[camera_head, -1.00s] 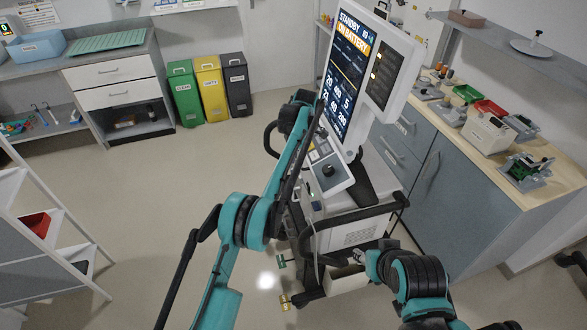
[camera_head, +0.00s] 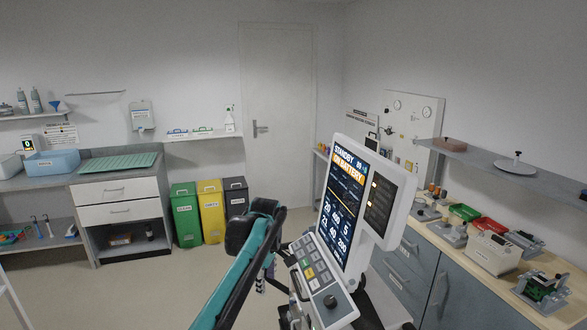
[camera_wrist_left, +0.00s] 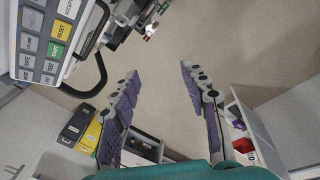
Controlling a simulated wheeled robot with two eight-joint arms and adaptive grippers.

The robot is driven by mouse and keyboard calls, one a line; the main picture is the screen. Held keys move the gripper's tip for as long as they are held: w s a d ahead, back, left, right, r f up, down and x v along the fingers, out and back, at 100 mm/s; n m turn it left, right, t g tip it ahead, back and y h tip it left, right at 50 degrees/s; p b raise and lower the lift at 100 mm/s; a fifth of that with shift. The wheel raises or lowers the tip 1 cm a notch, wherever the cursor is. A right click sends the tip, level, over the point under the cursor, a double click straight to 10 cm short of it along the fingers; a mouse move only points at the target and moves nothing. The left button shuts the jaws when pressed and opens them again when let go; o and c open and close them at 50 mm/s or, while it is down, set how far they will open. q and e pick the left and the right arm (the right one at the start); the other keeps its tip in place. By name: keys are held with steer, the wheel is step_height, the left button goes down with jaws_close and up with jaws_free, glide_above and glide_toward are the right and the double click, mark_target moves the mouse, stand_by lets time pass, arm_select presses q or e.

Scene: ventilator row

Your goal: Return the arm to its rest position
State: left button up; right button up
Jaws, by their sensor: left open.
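My left arm, teal and black, comes up from the bottom of the head view and bends at a dark joint left of the ventilator (camera_head: 345,215). My left gripper (camera_head: 262,280) is partly hidden behind that arm. In the left wrist view, the left gripper (camera_wrist_left: 159,72) has its two purple-padded fingers wide apart, with only floor between them. It is empty. The ventilator's keypad (camera_wrist_left: 42,45) is at the upper left of that view, beside the fingers and apart from them. The ventilator screen reads STANDBY and ON BATTERY. My right gripper is not in view.
Green (camera_head: 187,214), yellow (camera_head: 211,211) and black (camera_head: 235,197) bins stand along the back wall. A counter (camera_head: 470,262) with trays and devices runs along the right. A drawer cabinet (camera_head: 118,200) stands at the left. The floor before the bins is clear.

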arm_select(q)
steer(key=s+a+r+m+t, duration=0.15)
steer(key=s+a+m, duration=0.3)
steer(key=s, duration=0.55)
steer(key=s+a+f+m+t+b, duration=0.1)
steer(key=s+a+f+m, duration=0.1)
steer(key=s, duration=0.5)
steer(key=s+a+f+m+t+b, duration=0.1)
steer(key=s+f+m, duration=0.3)
steer(key=s, duration=0.3)
steer(key=s+a+f+m+t+b, duration=0.1)
steer(key=s+a+f+m, duration=0.1)
steer(key=s, duration=0.6)
step_height(320, 180, down, 2)
steer(key=shift+a+f+m+h, duration=0.25)
steer(key=shift+a+m+h, duration=0.05)
steer(key=shift+m, duration=0.35)
steer(key=shift+t, duration=0.25)
